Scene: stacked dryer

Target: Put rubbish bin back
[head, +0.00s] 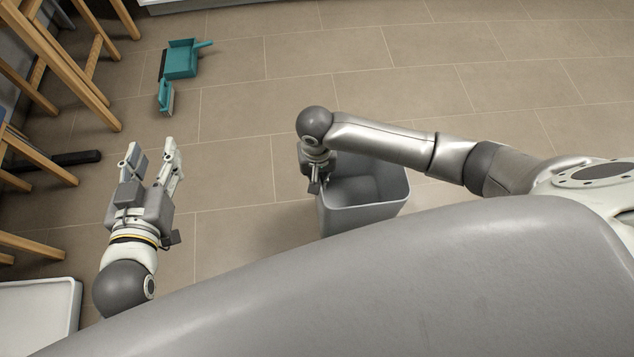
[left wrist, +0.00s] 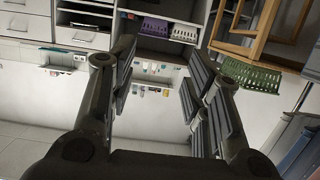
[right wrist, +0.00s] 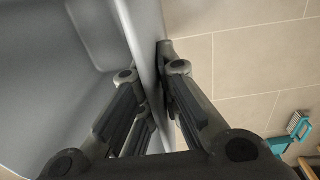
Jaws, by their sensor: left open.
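The rubbish bin (head: 364,213) is a grey, open-topped box below the middle of the head view, partly hidden by my own body. My right gripper (head: 314,187) points down at its left rim. In the right wrist view the bin wall (right wrist: 142,40) runs between the fingers of my right gripper (right wrist: 152,100), one inside and one outside, and they look closed on it. I cannot tell whether the bin rests on the floor. My left gripper (head: 152,152) is open and empty, away from the bin to its left. It also shows in the left wrist view (left wrist: 160,85).
A teal dustpan (head: 181,60) and a teal brush (head: 165,97) lie on the tiled floor (head: 420,85) at the upper left. Wooden stool legs (head: 62,62) and a white tray-like surface (head: 42,310) line the left side. The floor beyond the bin is clear.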

